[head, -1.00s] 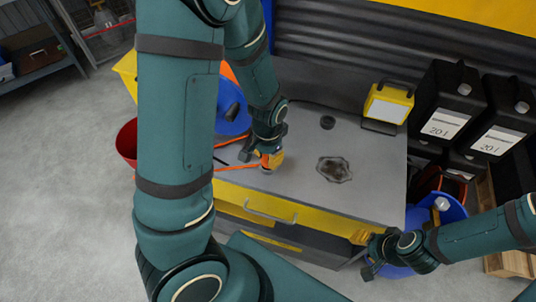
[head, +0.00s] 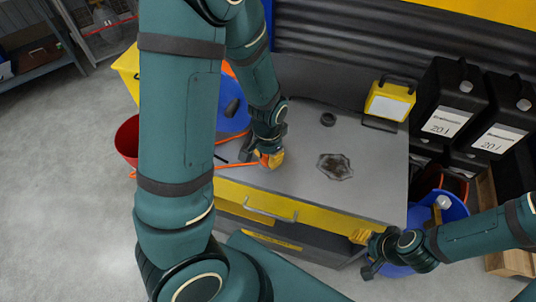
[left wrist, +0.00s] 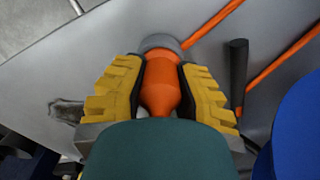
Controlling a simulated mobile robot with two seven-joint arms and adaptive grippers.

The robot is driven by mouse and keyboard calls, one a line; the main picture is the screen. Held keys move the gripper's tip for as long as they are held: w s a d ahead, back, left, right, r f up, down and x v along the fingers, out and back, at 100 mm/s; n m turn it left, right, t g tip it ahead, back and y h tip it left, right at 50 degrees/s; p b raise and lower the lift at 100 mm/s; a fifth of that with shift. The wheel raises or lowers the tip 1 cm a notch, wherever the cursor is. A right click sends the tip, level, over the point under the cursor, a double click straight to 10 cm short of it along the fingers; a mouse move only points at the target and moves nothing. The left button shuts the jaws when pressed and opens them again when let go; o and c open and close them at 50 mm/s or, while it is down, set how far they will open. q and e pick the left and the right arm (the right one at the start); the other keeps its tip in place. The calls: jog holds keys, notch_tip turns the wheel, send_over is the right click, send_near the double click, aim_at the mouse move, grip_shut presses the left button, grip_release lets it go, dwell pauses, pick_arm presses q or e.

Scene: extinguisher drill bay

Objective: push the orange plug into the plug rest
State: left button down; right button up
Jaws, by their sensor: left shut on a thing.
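The orange plug (left wrist: 160,85) is between the yellow finger pads of my left gripper (left wrist: 158,90) in the left wrist view, with a grey round end (left wrist: 160,42) beyond the fingers. In the head view my left gripper (head: 269,159) is low over the grey bench top near its front edge; whether the plug touches the bench is hidden.
A dark stained patch (head: 335,167) is on the bench top (head: 300,185). A yellow lamp (head: 390,101) stands at the back right. Orange cable and a dark rod (left wrist: 238,75) lie near the left gripper. Black canisters (head: 447,105) and a blue bucket (head: 450,207) are at right.

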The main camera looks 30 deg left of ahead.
pick_arm(q)
jog(key=shift+f, duration=0.2)
dwell(0.4)
jog(key=c, duration=0.8)
grip_release()
jog(key=shift+o, duration=0.2)
jog(key=shift+r+p, duration=1.4)
jog(key=shift+r, duration=0.25)
jog(key=shift+r+p, duration=1.35)
jog(key=shift+r, duration=0.15)
jog(key=shift+r+p, duration=1.25)
jog(key=shift+r, duration=0.15)
